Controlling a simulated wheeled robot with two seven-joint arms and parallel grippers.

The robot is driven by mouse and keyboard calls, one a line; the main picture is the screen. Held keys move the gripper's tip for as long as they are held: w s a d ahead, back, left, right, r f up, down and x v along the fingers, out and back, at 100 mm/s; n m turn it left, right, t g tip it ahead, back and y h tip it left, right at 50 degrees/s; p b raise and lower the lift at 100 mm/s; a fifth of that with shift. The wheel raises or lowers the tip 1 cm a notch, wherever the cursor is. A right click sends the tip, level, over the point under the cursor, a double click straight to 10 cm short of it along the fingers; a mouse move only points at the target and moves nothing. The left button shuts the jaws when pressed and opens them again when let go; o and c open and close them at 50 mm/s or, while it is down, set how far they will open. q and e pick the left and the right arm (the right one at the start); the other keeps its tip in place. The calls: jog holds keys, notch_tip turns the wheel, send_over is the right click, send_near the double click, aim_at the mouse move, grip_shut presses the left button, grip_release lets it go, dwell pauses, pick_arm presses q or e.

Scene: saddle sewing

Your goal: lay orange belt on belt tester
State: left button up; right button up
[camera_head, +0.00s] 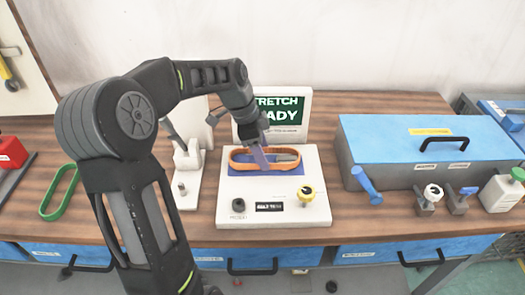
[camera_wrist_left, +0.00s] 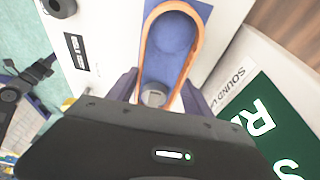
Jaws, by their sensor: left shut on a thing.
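The orange belt (camera_head: 285,164) is a closed loop over the blue pad (camera_head: 270,171) of the white belt tester (camera_head: 230,207). In the left wrist view the belt (camera_wrist_left: 146,45) runs as a long loop over the blue pad (camera_wrist_left: 190,20), between the fingers (camera_wrist_left: 158,98). A grey round post shows inside the loop. Whether the belt rests on the pad or hangs just above it, I cannot tell. My right gripper is not in view.
A green and white screen (camera_head: 283,108) stands behind the tester. A green belt (camera_head: 58,193) lies at the left. A blue-topped grey case (camera_head: 425,140) and several clamps stand at the right.

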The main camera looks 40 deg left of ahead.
pick_arm(q)
jog(key=shift+f+b, duration=0.6)
jog(key=shift+f, duration=0.2)
jog(key=o, duration=1.5)
jog(key=v, duration=0.7)
jog(key=shift+r, duration=0.4)
jog(key=shift+s, duration=0.1)
